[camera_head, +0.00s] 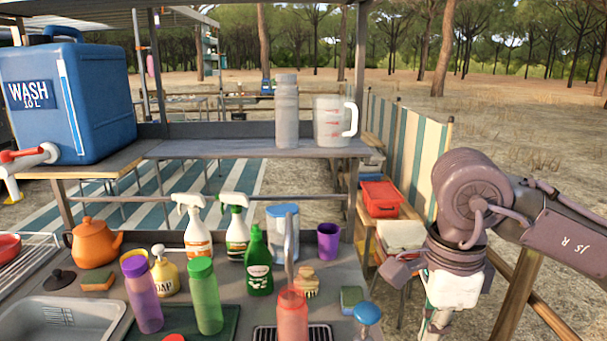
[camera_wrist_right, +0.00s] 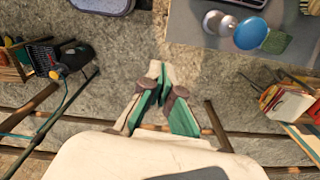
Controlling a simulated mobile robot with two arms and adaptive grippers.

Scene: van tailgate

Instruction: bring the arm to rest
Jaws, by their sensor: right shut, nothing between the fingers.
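My right arm (camera_head: 570,240) comes in from the right in the head view, with its wrist bent downward beside the right end of the counter. My right gripper (camera_wrist_right: 158,92) shows in the right wrist view with its green-and-cream fingers together and nothing between them. It hangs over rough ground, apart from the counter. In the head view only its upper part shows at the bottom edge, and the fingertips are cut off. My left gripper is not in view.
The counter (camera_head: 240,290) holds several bottles, an orange kettle (camera_head: 94,243), a purple cup (camera_head: 328,241) and a blue knob-like item (camera_head: 367,314) near its right edge. A red bin (camera_head: 380,198) stands behind my wrist. Wooden rails (camera_wrist_right: 60,150) run below the gripper.

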